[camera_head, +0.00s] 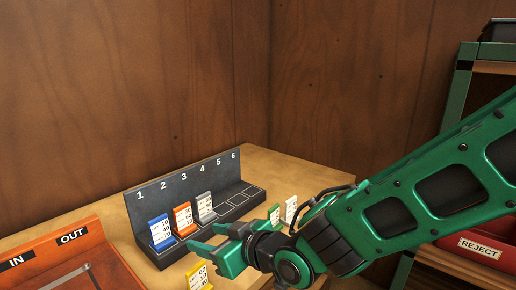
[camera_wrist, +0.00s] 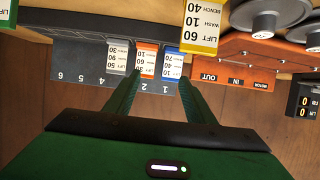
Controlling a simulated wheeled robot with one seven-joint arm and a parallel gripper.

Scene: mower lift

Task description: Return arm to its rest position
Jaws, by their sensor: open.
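My green gripper (camera_head: 212,242) is at the end of my arm, reaching in from the right in the head view. Its fingers are apart with nothing between them, in front of the rack. In the wrist view its fingertips (camera_wrist: 158,78) point toward the blue and orange cards, upside down in that picture. The dark numbered rack (camera_head: 240,205) holds a blue card (camera_head: 162,232) at 1, an orange card (camera_head: 184,218) at 2 and a grey card (camera_head: 205,207) at 3. Slots 4 to 6 look empty.
A yellow card (camera_head: 199,277) stands in front of the rack, near my gripper. Green (camera_head: 274,215) and white (camera_head: 291,208) cards stand behind my wrist. An orange IN/OUT unit (camera_head: 70,262) is at left. A shelf with a red REJECT bin (camera_head: 480,247) is at right.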

